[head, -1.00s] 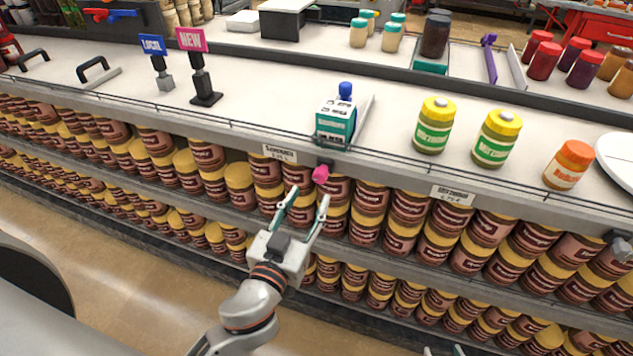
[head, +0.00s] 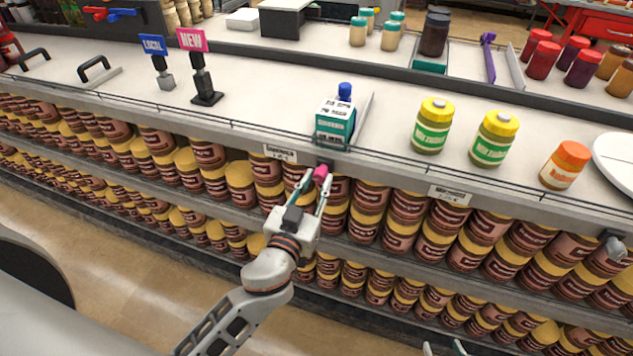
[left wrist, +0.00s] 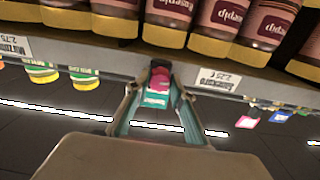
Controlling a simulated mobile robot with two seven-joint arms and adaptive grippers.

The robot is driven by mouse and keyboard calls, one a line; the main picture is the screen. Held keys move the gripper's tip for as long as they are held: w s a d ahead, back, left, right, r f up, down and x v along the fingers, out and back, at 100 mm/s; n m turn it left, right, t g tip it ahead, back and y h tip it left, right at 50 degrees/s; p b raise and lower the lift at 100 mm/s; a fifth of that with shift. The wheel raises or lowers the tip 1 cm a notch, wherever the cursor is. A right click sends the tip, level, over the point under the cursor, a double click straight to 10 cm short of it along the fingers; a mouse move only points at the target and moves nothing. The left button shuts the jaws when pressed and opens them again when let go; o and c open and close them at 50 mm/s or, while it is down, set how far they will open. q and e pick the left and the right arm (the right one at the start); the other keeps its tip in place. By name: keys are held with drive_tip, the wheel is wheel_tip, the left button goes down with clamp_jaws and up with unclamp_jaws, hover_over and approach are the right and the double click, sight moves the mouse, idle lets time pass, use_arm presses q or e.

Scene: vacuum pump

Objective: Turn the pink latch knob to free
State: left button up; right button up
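The pink latch knob (head: 321,173) sits on the front edge of the shelf, below a teal-and-white box. My left gripper (head: 317,177) is open, with its fingertips on either side of the knob. In the left wrist view the knob (left wrist: 160,79) shows between the two fingers (left wrist: 159,92), with a visible gap to at least one finger. I cannot tell whether the other finger touches it. My right gripper (head: 444,348) shows only as two spread fingertips at the bottom edge of the head view.
The teal-and-white box (head: 335,122) with a blue cap stands on the shelf top (head: 260,105) above the knob. Price tags (head: 280,153) hang on the shelf edge (head: 390,185) at both sides. Rows of brown jars (head: 402,222) fill the shelves below, close behind my left gripper.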

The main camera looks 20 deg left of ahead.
use_arm(q)
drive_tip(key=shift+o, duration=0.2)
drive_tip(key=shift+m, duration=1)
drive_tip(key=o, duration=1.1)
drive_tip(key=s, duration=0.7)
drive_tip(key=shift+s+a, duration=0.15)
drive_tip(key=shift+s, duration=0.1)
